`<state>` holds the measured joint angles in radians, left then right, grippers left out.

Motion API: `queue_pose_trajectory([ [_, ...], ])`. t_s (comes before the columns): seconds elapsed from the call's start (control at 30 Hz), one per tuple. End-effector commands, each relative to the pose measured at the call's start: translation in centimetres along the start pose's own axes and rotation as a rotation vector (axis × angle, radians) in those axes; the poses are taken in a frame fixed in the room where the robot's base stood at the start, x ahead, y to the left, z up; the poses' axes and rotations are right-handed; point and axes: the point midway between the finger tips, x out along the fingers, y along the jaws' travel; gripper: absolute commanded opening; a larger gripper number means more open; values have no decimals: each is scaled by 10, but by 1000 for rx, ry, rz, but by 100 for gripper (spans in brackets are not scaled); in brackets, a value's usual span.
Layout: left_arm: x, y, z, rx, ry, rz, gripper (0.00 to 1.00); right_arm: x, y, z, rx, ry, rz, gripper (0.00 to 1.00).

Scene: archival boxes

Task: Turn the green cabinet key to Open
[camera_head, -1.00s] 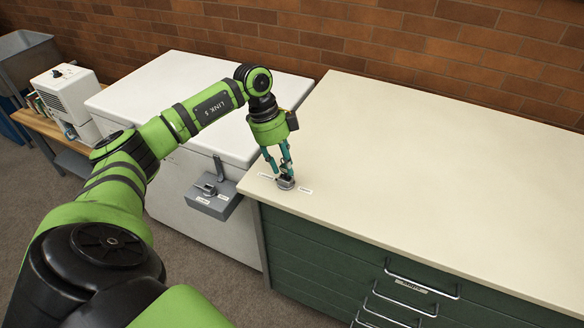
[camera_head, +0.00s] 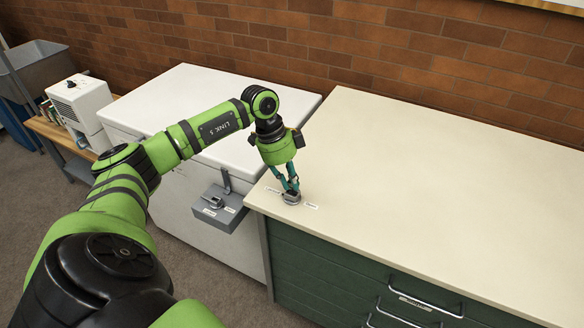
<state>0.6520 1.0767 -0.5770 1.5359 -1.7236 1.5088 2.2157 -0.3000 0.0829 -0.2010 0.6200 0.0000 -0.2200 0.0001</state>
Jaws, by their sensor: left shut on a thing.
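The green cabinet (camera_head: 320,270) has a cream top (camera_head: 420,190). A small grey key switch (camera_head: 292,198) stands on that top near its front left corner, with a small white label on either side. The label text is too small to read. My left gripper (camera_head: 291,191) points down from above and is shut on the key of this switch. Its fingers hide most of the key, so I cannot tell which label the key points to. My right gripper is not in view.
A white chest (camera_head: 190,208) stands left of the cabinet. A grey lock box (camera_head: 218,208) with its own small switch and labels sticks out from its front. A white appliance (camera_head: 75,105) sits on a wooden bench farther left. The cream top is otherwise clear.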

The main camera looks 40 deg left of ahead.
Motion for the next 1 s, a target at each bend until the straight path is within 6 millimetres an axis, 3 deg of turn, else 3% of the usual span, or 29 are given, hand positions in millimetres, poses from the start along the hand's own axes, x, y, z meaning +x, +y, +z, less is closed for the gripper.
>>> queue_pose_trajectory([
  [0.5,-4,0,-2,-365,4,-123,0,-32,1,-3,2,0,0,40],
  [1.0,-4,0,-2,-440,4,-147,0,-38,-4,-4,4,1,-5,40],
])
